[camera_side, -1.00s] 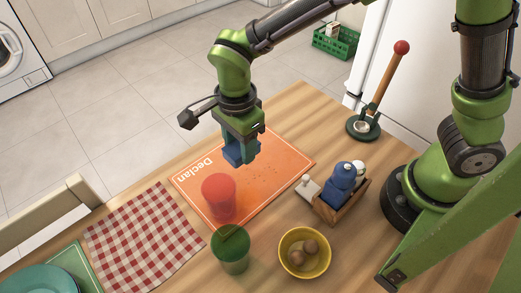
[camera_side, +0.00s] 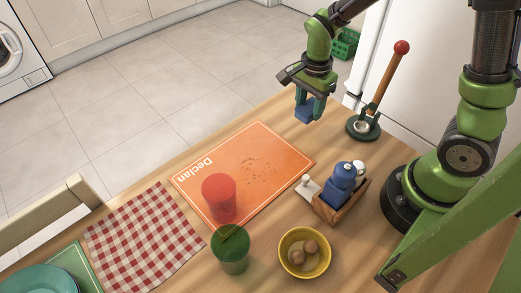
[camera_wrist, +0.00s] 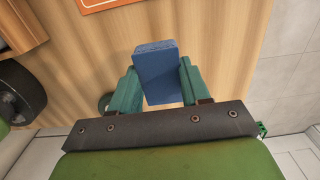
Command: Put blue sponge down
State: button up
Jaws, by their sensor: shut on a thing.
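The blue sponge (camera_side: 305,110) is held between the fingers of my gripper (camera_side: 310,106). It hangs above the wooden table near its far edge, between the orange placemat and the stand with the red-knobbed handle. In the wrist view the sponge (camera_wrist: 157,72) sits between the two green fingers of my gripper (camera_wrist: 160,88), with bare wood beyond it. I cannot tell how far the sponge is above the wood.
The orange placemat (camera_side: 250,165) marked "Declan" has dark crumbs and a red cup (camera_side: 219,197) on it. A red-knobbed stand (camera_side: 365,125), a wooden caddy (camera_side: 343,203), a yellow bowl (camera_side: 291,270) and a green cup (camera_side: 231,250) stand nearby.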

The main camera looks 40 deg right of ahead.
aim_at(305, 129)
jog(key=shift+f, duration=2.4)
jog(key=shift+f, duration=0.15)
jog(key=o, duration=1.1)
